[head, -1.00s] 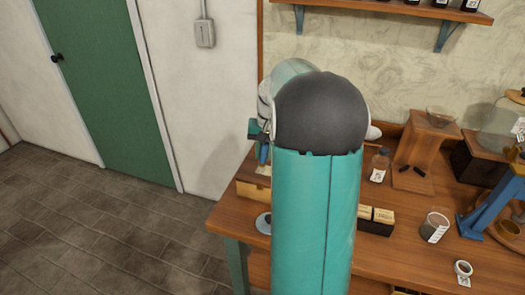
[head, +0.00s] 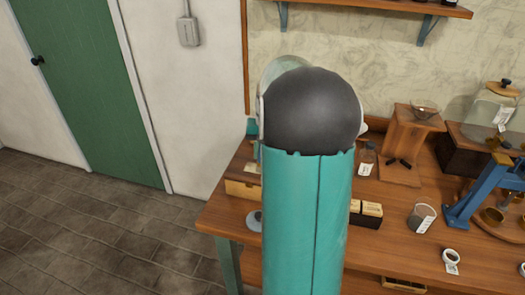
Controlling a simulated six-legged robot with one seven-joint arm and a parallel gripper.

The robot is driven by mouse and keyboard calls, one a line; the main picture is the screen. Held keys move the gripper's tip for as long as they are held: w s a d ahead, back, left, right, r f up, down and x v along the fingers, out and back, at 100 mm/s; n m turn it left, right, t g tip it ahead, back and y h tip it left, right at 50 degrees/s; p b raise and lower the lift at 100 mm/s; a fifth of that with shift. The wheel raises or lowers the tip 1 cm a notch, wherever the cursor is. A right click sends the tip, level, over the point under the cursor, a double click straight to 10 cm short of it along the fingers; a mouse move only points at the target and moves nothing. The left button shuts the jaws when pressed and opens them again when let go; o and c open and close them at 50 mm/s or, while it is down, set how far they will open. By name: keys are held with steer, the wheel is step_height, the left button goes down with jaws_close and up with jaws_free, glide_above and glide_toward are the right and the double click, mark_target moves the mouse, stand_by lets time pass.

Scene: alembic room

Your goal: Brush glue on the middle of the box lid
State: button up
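A wooden box (head: 241,189) stands at the left end of the workbench, partly hidden behind my arm. A darker brown top with a pale patch shows above its light front; I cannot tell whether this is the lid. My gripper is almost wholly hidden behind my arm; only a small teal piece (head: 252,127), probably part of it, shows above the box. Its fingers and anything in them are out of sight. A small grey round dish or pot (head: 255,221) sits in front of the box, partly covered by my arm. I cannot make out a brush or glue.
The workbench (head: 390,240) carries a dark case of pale blocks (head: 367,212), a labelled bottle (head: 367,160), a wooden stand (head: 405,145), a glass beaker (head: 421,218), a tape roll (head: 450,255) and a blue metal frame (head: 470,195). Open floor (head: 90,230) lies left.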

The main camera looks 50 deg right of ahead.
steer(key=shift+w+a, duration=0.35)
steer(key=shift+w, duration=0.3)
steer(key=shift+w+a, duration=0.3)
steer(key=shift+w, duration=0.35)
steer(key=shift+w+a, duration=0.35)
steer(key=shift+w, duration=0.3)
steer(key=shift+w+d, duration=0.35)
steer(key=shift+d, duration=0.35)
steer(key=shift+r, duration=3)
steer(key=shift+s, duration=0.15)
